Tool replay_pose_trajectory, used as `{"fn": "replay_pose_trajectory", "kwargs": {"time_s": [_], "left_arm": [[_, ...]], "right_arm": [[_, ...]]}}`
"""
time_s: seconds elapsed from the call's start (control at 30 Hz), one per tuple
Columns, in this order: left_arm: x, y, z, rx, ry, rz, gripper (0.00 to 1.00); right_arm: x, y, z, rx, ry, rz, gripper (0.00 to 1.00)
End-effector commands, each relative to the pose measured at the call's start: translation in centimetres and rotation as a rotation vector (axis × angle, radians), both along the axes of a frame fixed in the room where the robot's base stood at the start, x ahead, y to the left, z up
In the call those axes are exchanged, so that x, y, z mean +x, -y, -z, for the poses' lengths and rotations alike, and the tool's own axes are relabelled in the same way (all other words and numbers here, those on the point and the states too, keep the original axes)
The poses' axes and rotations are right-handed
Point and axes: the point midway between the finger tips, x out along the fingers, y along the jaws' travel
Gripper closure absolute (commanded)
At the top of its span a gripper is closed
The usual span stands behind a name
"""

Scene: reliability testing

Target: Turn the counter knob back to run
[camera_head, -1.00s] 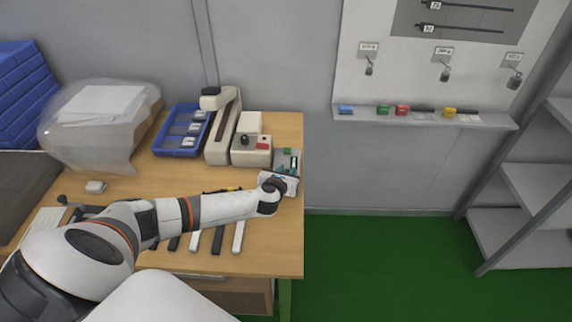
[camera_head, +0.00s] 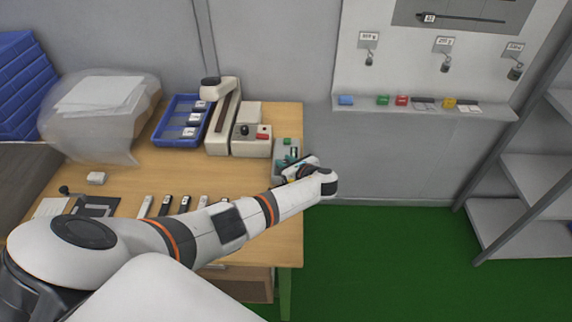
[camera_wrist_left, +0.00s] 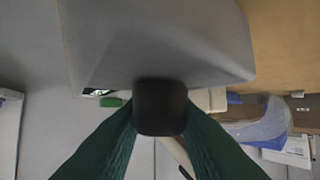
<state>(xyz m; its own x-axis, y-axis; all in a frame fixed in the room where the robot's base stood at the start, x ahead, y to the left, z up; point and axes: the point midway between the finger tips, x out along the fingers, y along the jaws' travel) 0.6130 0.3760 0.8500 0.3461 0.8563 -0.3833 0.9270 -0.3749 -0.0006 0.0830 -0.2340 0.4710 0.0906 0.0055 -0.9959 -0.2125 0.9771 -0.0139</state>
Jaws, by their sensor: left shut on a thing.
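The counter is a grey box with a green button (camera_head: 287,142) at the table's right edge in the head view. Its grey body (camera_wrist_left: 150,40) fills the top of the left wrist view. My left gripper (camera_head: 288,165) is at its front part, with the wrist out past the table edge. In the left wrist view its two teal fingers are shut on a dark block, the knob (camera_wrist_left: 160,108), against the counter. The knob's pointer and markings cannot be read. A small display (camera_wrist_left: 98,91) shows only in part. My right gripper is not in view.
Left of the counter stands a beige unit with a black knob (camera_head: 244,130) and a red button (camera_head: 263,131), then a blue tray (camera_head: 180,141). Several strips (camera_head: 165,205) lie near my forearm. Right of the table the floor (camera_head: 390,260) is clear.

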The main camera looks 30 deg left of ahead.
Motion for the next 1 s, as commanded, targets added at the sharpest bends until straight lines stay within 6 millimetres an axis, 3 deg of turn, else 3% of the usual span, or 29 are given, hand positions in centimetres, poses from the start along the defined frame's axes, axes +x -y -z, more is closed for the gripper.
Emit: {"fn": "replay_pose_trajectory", "kwargs": {"time_s": [0.3,0.87,0.9,1.0], "left_arm": [[0.05,-0.05,0.08,0.002,0.001,-0.135,0.97],[0.01,-0.09,-0.03,0.001,0.001,-0.166,0.97],[0.01,-0.09,-0.03,0.001,0.001,-0.166,0.72],[0.01,-0.09,-0.03,0.001,0.001,-0.166,0.56]], "right_arm": [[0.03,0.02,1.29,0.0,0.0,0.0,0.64],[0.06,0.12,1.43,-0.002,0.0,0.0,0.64],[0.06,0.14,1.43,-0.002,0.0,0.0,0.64],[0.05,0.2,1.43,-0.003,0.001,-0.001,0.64]]}}
